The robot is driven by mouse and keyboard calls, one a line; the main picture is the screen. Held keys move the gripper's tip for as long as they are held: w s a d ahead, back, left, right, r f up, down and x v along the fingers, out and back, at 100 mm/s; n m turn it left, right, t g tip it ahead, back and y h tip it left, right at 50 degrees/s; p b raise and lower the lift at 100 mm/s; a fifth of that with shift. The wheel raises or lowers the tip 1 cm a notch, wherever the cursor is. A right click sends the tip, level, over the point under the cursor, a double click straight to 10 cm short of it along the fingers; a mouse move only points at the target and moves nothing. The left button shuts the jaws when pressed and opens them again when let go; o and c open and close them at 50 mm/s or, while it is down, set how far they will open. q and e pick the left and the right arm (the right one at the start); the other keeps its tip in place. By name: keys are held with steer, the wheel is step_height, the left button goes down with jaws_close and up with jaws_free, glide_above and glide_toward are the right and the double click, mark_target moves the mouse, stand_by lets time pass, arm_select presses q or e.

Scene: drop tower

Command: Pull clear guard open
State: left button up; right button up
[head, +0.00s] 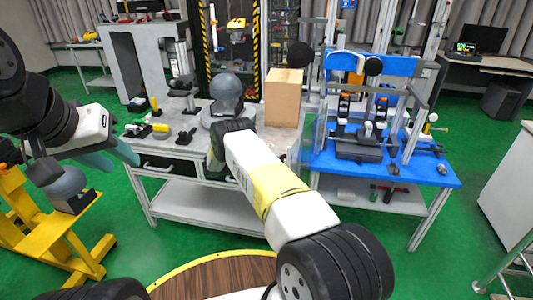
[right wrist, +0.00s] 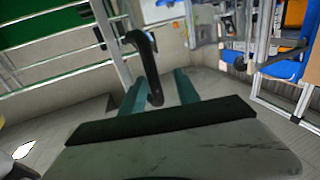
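A black curved handle (right wrist: 146,62) stands in the right wrist view, between the two teal fingers of my right gripper (right wrist: 158,92). The fingers are apart, with visible space beside the handle. I cannot tell which panel the handle belongs to; the clear guard itself is not plainly visible. In the head view my right arm reaches over the grey bench, and its fingertips are hidden behind the wrist. My left gripper (head: 109,155) is at the left, its teal fingers apart and empty, in front of the bench's left end.
A grey headform (head: 227,90) and a cardboard box (head: 284,97) stand on the grey bench (head: 190,150). A blue table (head: 425,170) with a fixture is at the right. A striped tower frame (head: 206,40) stands behind.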

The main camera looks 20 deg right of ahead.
steer(key=w+a, duration=0.1)
steer(key=a, duration=0.5)
steer(key=shift+w+a, duration=0.15)
steer(key=shift+a, duration=0.2)
